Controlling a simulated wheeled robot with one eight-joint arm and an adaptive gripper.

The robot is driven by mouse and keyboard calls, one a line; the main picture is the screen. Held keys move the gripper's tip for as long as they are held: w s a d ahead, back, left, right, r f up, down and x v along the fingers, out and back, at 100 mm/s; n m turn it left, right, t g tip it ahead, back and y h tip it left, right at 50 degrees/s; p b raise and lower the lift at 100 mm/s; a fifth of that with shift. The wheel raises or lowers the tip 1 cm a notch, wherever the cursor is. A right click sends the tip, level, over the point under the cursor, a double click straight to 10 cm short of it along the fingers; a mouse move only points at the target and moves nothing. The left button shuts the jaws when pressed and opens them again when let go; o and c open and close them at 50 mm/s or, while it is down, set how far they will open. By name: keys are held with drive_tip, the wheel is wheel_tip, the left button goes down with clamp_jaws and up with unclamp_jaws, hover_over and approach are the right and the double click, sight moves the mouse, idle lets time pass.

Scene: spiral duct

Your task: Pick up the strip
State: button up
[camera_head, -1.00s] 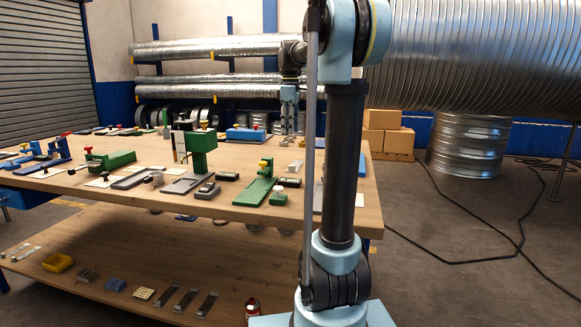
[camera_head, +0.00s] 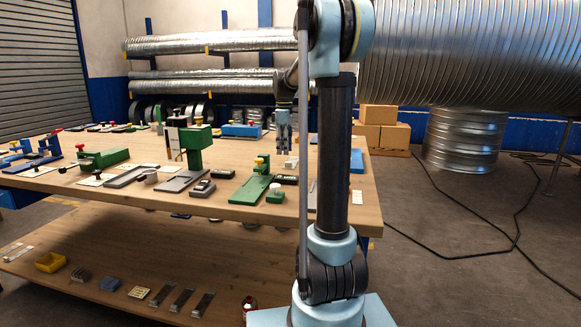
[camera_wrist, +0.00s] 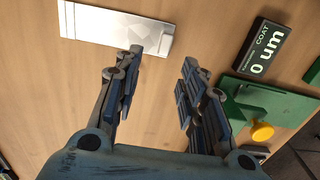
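A flat pale metal strip (camera_wrist: 110,22) with a darker patterned patch lies on the wooden table at the top of the wrist view. In the head view a small grey piece (camera_head: 291,162) beneath my gripper appears to be this strip, but it is too small to be sure. My gripper (camera_wrist: 162,62) is open, its two fingers apart and nothing between them. Its fingertips show just below the strip's right end in the wrist view. In the head view my gripper (camera_head: 282,150) points down over the right part of the tabletop.
A black box marked "COAT 0 um" (camera_wrist: 263,48) and a green stand (camera_wrist: 245,105) with a yellow knob (camera_wrist: 262,131) lie right of my gripper in the wrist view. Several other tools and gauges cover the table (camera_head: 150,198). Bare wood lies between my fingers.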

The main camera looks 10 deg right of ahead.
drive_tip(key=shift+s+d+f, duration=0.1)
drive_tip(key=shift+d+f, duration=0.05)
drive_tip(key=shift+f, duration=1.35)
drive_tip(key=shift+s+d+f, duration=0.1)
drive_tip(key=shift+f, duration=1.4)
drive_tip(key=shift+c, duration=0.6)
clamp_jaws()
